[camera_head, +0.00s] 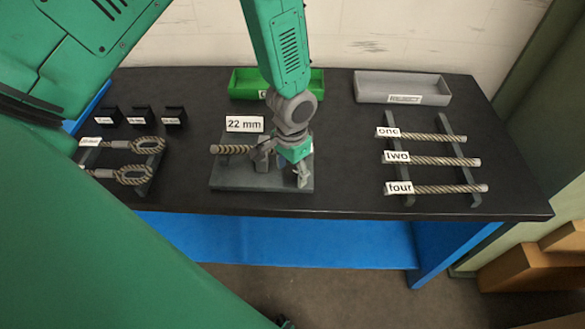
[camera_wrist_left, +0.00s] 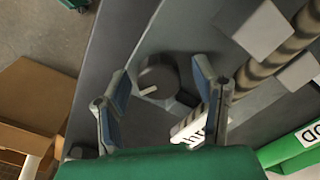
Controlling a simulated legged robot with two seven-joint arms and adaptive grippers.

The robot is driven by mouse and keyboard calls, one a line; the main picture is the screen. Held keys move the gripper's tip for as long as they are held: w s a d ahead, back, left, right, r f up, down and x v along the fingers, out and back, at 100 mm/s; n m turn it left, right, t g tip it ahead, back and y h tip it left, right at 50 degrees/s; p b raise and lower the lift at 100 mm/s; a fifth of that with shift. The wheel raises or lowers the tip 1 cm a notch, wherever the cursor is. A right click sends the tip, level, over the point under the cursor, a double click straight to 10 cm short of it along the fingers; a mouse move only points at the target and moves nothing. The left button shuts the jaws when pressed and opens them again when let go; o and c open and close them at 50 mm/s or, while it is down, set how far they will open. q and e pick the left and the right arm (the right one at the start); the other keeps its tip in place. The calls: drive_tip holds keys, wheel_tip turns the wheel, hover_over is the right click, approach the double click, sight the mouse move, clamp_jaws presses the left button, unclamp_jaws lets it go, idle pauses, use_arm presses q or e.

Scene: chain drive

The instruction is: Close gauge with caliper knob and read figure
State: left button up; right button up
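The gauge (camera_head: 228,177) is a grey base in the middle of the black table. A white sign reading "22 mm" (camera_head: 244,124) stands at its back. A rope (camera_head: 232,149) lies in it; in the left wrist view the rope (camera_wrist_left: 272,58) passes by two pale grey blocks (camera_wrist_left: 262,30). A tag (camera_wrist_left: 197,128), partly hidden, shows letters "hr". The caliper knob (camera_wrist_left: 157,75) is round and dark grey with a pale pointer mark. My left gripper (camera_head: 301,176) is over the gauge's right part, its fingers apart on either side of the knob; contact is unclear. My right gripper is not in view.
A rack (camera_head: 448,128) at right holds ropes tagged one, two and four. A green bin (camera_head: 312,82) and a grey REJECT bin (camera_head: 402,86) stand at the back. Looped ropes (camera_head: 132,174) and small black blocks (camera_head: 140,117) are at left.

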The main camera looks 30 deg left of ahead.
sight(291, 169)
use_arm(q)
drive_tip(key=shift+r, duration=0.1)
wheel_tip(291, 169, up, 12)
idle(0.5)
drive_tip(key=shift+f, duration=0.2)
